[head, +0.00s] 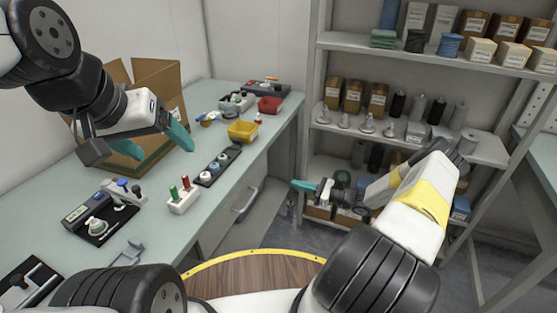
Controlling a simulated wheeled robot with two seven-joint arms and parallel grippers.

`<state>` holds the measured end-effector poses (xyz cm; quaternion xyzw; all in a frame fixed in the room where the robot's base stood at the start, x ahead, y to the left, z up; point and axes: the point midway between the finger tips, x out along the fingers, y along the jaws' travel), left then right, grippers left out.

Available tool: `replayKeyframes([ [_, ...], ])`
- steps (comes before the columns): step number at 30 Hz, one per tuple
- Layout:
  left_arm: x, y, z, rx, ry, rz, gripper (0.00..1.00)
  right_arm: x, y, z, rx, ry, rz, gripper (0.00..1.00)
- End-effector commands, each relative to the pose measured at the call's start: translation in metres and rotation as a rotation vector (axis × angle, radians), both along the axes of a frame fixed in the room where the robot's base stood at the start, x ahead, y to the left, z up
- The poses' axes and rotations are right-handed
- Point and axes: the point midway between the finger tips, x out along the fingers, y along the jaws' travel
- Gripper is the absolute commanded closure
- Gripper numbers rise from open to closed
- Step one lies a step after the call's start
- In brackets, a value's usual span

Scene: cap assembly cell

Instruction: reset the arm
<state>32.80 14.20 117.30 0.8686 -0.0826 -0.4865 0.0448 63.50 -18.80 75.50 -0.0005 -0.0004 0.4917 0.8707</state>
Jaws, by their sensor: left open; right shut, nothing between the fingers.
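My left gripper (155,146) hangs above the left workbench in the head view, in front of the open cardboard box. Its two teal fingers are spread apart with nothing between them. My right gripper (300,187) is over the floor gap between the bench and the shelf, pointing left. Its teal fingers are together and hold nothing. My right arm reaches up from the bottom of the view, and my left arm comes in from the upper left.
The workbench (215,205) carries a cardboard box (158,80), a yellow bin (243,131), a red bin (270,104), a black strip with round caps (218,166), a white block with red and green pegs (183,200) and a black fixture (100,222). A stocked shelf unit (340,41) stands behind.

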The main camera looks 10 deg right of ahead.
Motion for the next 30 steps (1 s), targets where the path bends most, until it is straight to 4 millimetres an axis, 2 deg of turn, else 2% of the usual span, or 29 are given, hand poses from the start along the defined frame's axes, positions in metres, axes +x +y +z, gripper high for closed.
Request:
replayKeyframes([
  [5,0.0,0.0,0.0,0.0,0.0,0.0,0.2,-0.002,0.0,0.006,-0.017,-0.009,0.019,1.0],
  [8,0.0,0.0,0.0,0.0,0.0,0.0,0.2,-0.003,0.007,0.026,-0.084,-0.04,0.084,1.0],
  [11,0.0,0.0,0.0,0.0,0.0,0.0,0.2,-0.009,0.019,0.059,-0.2,-0.098,0.197,1.0],
  [17,0.0,0.0,0.0,0.0,0.0,0.0,0.2,-0.034,0.044,0.132,-0.482,-0.243,0.448,1.0],
  [24,0.0,0.0,0.0,0.0,0.0,0.0,0.2,-0.078,0.063,0.215,-0.81,-0.434,0.701,1.0],
  [30,0.0,0.0,0.0,0.0,0.0,0.0,0.2,-0.122,0.069,0.279,-1.077,-0.608,0.868,1.0],
])
